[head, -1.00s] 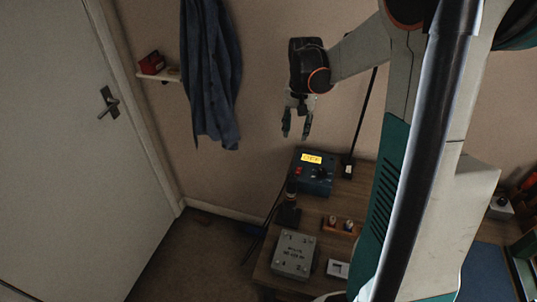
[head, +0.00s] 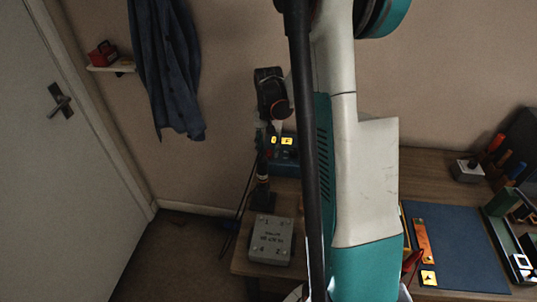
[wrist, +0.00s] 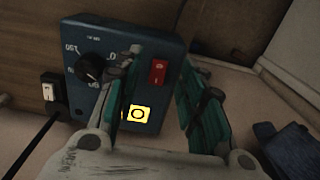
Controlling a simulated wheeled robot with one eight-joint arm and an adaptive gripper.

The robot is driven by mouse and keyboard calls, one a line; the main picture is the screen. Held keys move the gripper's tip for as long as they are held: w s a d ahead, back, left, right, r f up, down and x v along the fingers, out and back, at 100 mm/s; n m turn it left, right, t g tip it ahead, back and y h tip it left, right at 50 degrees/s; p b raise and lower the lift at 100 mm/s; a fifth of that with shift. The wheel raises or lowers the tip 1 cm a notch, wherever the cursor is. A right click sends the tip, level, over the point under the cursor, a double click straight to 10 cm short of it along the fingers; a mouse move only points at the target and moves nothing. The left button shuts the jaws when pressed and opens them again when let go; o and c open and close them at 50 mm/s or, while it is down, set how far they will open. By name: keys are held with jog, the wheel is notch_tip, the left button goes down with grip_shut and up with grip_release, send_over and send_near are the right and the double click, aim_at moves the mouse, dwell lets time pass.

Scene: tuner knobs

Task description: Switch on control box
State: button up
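I cannot tell whether a fingertip touches the box. In the head view, the box (head: 284,168) is partly hidden behind my gripper (head: 267,135) and arm.
A grey box (head: 271,241) with several screws lies on the wooden desk (head: 444,160) nearer the front. A blue mat (head: 455,235) lies to the right.

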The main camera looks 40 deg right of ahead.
aim_at(269, 154)
jog(key=shift+f, duration=1.15)
